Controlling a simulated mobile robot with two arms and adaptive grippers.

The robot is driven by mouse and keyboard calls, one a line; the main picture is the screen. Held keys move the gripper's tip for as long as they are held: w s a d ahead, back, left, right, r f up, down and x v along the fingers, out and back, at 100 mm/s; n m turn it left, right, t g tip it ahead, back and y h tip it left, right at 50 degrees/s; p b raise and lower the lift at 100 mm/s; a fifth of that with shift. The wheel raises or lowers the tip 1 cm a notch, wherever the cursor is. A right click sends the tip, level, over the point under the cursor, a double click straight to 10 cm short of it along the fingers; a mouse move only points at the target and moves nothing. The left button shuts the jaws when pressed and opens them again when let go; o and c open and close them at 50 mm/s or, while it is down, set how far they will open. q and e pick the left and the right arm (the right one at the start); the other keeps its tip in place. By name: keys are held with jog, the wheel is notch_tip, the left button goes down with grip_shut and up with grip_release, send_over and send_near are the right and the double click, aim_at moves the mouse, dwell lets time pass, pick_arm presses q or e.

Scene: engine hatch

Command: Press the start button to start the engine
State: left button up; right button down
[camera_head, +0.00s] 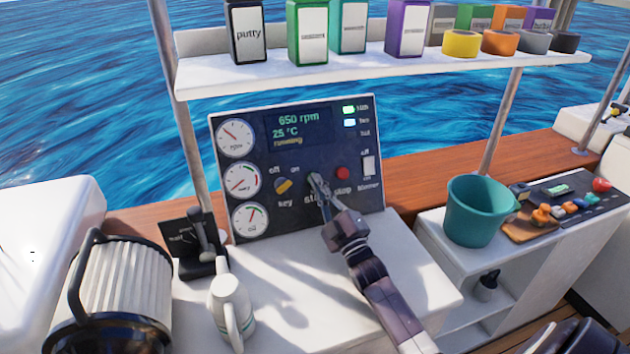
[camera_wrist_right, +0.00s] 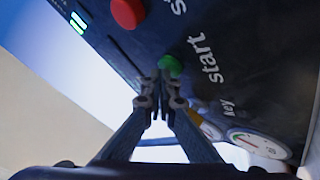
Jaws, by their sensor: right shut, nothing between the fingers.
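The dark engine panel (camera_head: 290,130) stands upright behind the white counter, and its display reads 650 rpm, 25 °C and "running". My right gripper (camera_head: 316,182) is shut and empty, with its fingertips at the start button, which they mostly hide in the head view. In the right wrist view the green start button (camera_wrist_right: 171,66) shows just beyond the closed fingertips (camera_wrist_right: 160,82); they look to be touching it or very close. The red stop button (camera_head: 343,172) is right of it, and the yellow key switch (camera_head: 283,186) is left. My left gripper is not in view.
A throttle lever (camera_head: 203,240), a white mug (camera_head: 230,305) and a ribbed lantern-like object (camera_head: 118,290) stand left on the counter. A teal bucket (camera_head: 473,212) stands right.

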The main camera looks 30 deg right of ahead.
jog(key=shift+w+f, duration=0.15)
jog(key=shift+w, duration=0.05)
dwell(0.5)
jog(key=shift+s+a+r+p, duration=0.1)
jog(key=shift+s+r+p, duration=0.2)
jog(key=shift+s+p, duration=0.2)
jog(key=shift+s+a+r+p, duration=0.1)
jog(key=shift+s+r+p, duration=0.15)
jog(key=shift+s+p, duration=0.25)
jog(key=s+p, duration=0.1)
jog(key=s+r+p, duration=0.1)
jog(key=s, duration=0.1)
jog(key=s+a+r+p, duration=0.1)
jog(key=p, duration=0.1)
jog(key=shift+s, duration=0.3)
